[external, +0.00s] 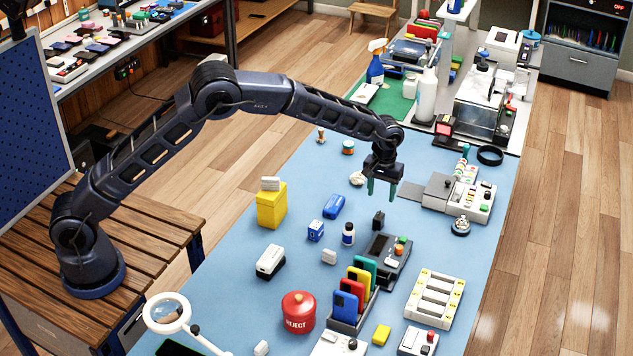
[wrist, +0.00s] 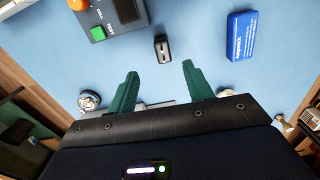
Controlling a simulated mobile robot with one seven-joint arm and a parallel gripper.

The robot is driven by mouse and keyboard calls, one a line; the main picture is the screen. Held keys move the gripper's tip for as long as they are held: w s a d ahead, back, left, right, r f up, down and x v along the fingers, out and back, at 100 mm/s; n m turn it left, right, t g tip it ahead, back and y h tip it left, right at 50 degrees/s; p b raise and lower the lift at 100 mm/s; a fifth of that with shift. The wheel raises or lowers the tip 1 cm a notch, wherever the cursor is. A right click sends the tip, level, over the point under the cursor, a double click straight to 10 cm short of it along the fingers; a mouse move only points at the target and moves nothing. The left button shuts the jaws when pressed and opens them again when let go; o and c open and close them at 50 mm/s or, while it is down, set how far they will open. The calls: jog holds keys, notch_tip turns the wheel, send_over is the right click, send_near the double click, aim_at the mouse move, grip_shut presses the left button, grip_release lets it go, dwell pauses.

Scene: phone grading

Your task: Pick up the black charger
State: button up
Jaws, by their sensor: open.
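The black charger (external: 378,220) is a small dark block standing on the blue table mat, just behind the dark grey test device. In the wrist view the charger (wrist: 162,48) lies beyond my fingertips, roughly centred between them. My gripper (external: 381,190) has green fingers pointing down and hangs above the mat, a little behind the charger. In the wrist view my gripper (wrist: 160,72) is open, with nothing between its fingers.
The dark grey test device (external: 386,258) is close in front of the charger. A small bottle (external: 348,234) and a blue box (external: 334,206) are to its left. Phones in a rack (external: 352,318) and a red reject canister (external: 298,311) stand nearer the camera. A grey machine (external: 465,200) is right.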

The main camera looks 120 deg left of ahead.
aim_at(379, 216)
jog(key=shift+a+f, duration=0.25)
jog(key=shift+f, duration=0.35)
notch_tip(379, 216, down, 5)
jog(key=shift+s+f, duration=0.1)
jog(key=f, duration=0.5)
jog(key=shift+a, duration=0.25)
jog(key=c, duration=1.1)
